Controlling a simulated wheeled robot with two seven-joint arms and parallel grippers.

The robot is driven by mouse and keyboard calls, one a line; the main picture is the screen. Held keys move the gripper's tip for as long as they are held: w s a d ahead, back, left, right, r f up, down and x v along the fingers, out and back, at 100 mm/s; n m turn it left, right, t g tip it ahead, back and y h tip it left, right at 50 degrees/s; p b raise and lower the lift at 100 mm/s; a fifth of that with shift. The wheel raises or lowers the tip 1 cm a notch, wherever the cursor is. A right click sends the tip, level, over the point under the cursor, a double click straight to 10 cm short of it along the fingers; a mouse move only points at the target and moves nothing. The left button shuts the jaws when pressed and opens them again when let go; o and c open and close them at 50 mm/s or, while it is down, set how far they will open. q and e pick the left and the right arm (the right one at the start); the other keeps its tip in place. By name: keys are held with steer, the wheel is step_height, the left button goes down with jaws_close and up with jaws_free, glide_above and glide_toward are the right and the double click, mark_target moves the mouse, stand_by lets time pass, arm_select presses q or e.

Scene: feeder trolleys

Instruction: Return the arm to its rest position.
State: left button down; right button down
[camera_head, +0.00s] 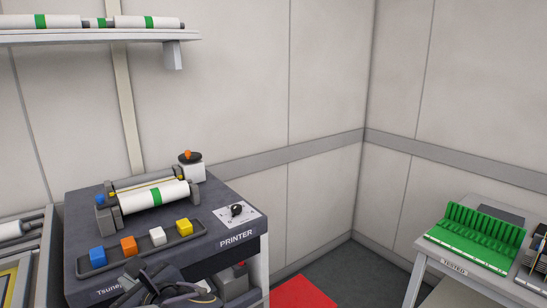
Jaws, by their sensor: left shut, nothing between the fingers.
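My left gripper (137,268) is at the bottom of the head view, in front of the near edge of the dark printer table (85,215). It is dark, shut and empty, with cables looping along the arm behind it. Its fingers overlap the table front in the picture; I cannot tell whether they touch it. My right gripper is not in view.
The table holds a white roll with a green band (155,197), a tray of coloured blocks (118,256) and a black knob (237,209). A shelf (100,37) with rolls hangs above. Right is a table (433,259) with a green rack (478,238). A red floor patch (302,292) lies between.

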arm_select(q)
steer(key=s+a+f+n+g+h, duration=0.2)
steer(key=s+f+n+g+h, duration=0.1)
steer(key=s+f+n, duration=0.25)
steer(key=s+a+f+n+g+h, duration=0.3)
steer(key=s+f+n, duration=0.1)
steer(key=s+f, duration=0.15)
steer(key=s+d+n+t+h, duration=0.2)
steer(key=s+d+n+h, duration=0.5)
steer(key=n, duration=0.8)
steer(key=d+h, duration=0.3)
steer(key=shift+s+d+n+t, duration=0.35)
steer(key=shift+d+t, duration=0.05)
